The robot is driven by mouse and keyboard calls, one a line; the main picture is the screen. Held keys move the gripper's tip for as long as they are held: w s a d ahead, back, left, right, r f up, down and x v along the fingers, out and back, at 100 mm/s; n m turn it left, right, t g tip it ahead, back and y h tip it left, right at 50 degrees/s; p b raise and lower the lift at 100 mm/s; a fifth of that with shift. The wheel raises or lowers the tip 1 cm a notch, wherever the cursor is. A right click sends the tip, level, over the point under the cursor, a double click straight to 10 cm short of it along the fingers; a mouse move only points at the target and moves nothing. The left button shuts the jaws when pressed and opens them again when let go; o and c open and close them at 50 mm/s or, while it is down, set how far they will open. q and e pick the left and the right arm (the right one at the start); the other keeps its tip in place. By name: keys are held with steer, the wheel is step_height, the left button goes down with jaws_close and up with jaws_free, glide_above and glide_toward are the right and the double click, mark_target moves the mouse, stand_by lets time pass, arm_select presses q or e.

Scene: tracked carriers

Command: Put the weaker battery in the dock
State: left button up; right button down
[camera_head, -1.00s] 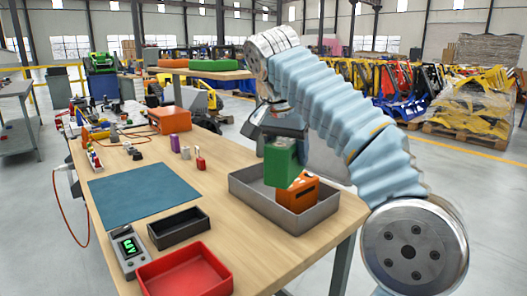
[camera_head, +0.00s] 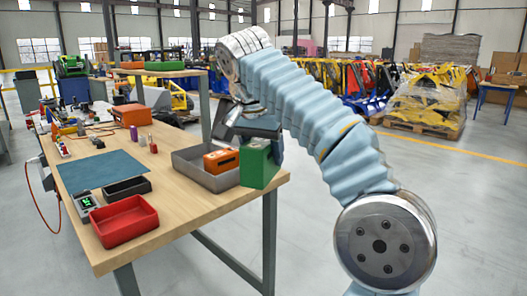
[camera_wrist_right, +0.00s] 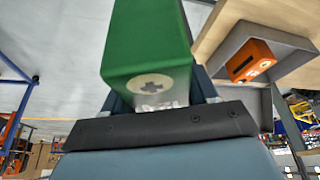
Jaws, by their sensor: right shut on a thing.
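My right gripper (camera_head: 258,130) is shut on a green battery (camera_head: 260,166) and holds it by its upper end, at the right end of the table, right of the grey tray. In the right wrist view the green battery (camera_wrist_right: 148,50) shows a plus-marked round terminal near the jaws. An orange battery (camera_head: 221,160) lies in the grey tray (camera_head: 190,166); it also shows in the right wrist view (camera_wrist_right: 251,62). A meter (camera_head: 86,205) with a lit green display, too small to read, stands at the table's left. I cannot identify the dock. My left gripper is not in view.
A black tray (camera_head: 127,189) and a red tray (camera_head: 124,222) stand near the table's front left, beside a blue mat (camera_head: 100,171). Small bottles stand behind the grey tray. Bare wood (camera_head: 195,208) lies in front of it.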

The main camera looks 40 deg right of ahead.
steer(key=shift+s, duration=0.4)
steer(key=shift+s+a+f, duration=0.1)
steer(key=shift+s+f, duration=0.05)
steer(key=shift+f, duration=0.05)
steer(key=shift+w+a+f+n, duration=0.3)
steer(key=shift+w+f, duration=0.2)
steer(key=shift+f, duration=0.45)
steer(key=w+a+f+n+y, duration=0.1)
steer(key=w+a+f+n, duration=0.3)
steer(key=f, duration=1.1)
steer(key=w+a+f+n+t+y, duration=0.1)
steer(key=w+a+f+n, duration=0.3)
steer(key=f, duration=1.1)
steer(key=w+a+f+n+t+y, duration=0.1)
steer(key=w+a+f+n, duration=0.3)
steer(key=a+f, duration=0.5)
step_height(320, 180, down, 6)
steer(key=shift+w+a+f+y, duration=0.1)
steer(key=shift+w+a+y, duration=0.1)
steer(key=shift+w+y, duration=0.4)
